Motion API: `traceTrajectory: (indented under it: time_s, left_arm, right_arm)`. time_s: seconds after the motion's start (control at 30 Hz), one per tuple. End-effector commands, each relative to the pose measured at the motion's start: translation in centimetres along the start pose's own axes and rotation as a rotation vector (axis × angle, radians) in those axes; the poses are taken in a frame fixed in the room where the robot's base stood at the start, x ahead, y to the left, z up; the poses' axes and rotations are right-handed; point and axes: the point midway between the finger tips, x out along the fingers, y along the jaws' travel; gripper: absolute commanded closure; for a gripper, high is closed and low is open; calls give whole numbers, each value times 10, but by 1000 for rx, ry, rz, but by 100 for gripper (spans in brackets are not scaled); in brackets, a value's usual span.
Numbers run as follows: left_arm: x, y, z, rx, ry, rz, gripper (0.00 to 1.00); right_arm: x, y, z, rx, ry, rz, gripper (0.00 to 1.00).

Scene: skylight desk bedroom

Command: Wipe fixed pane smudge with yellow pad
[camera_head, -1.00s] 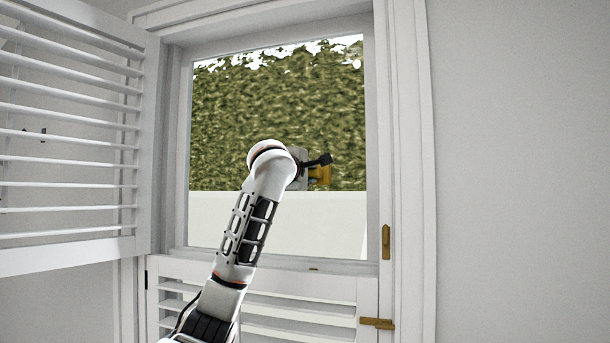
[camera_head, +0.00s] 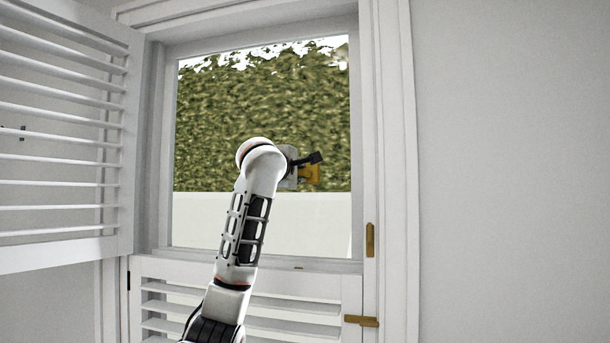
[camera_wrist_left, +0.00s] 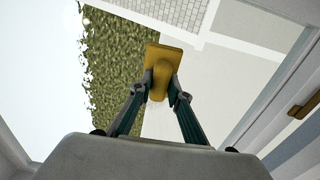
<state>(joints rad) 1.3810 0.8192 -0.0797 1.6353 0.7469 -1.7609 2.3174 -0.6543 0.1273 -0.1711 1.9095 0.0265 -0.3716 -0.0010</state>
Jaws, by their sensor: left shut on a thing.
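The yellow pad (camera_head: 309,174) shows at the right of my left wrist in the head view, in front of the window pane (camera_head: 215,130). My left gripper (camera_head: 303,163) is shut on it, partly hidden by my own wrist. In the left wrist view the fingers (camera_wrist_left: 160,92) close on the handle of the yellow pad (camera_wrist_left: 165,54), its flat plate facing the glass. I cannot tell if the pad touches the pane. A faint pale mark shows just below the handle in the wrist view; I cannot tell whether it is the smudge. My right gripper is out of view.
An open louvred shutter (camera_head: 60,140) stands at the left. A lower louvred shutter (camera_head: 290,312) lies under the pane. Brass latches (camera_head: 370,240) sit on the right frame. A bare wall (camera_head: 510,170) fills the right.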

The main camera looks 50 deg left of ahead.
Motion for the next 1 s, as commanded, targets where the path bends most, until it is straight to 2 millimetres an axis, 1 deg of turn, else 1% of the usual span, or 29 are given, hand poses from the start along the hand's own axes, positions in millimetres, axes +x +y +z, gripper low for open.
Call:
traceTrajectory:
  time_s: [0.1, 0.43, 0.8, 1.0]
  left_arm:
    - [1, -1, -11, -2, 2, -1, 100]
    - [2, -1, -24, -2, 3, -2, 100]
    - [0, -1, -52, -2, 3, -2, 100]
    - [0, 0, -59, -1, 2, -2, 100]
  right_arm:
    - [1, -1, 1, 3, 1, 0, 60]
    - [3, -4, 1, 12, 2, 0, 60]
    - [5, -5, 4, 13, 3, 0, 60]
    - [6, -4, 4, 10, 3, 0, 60]
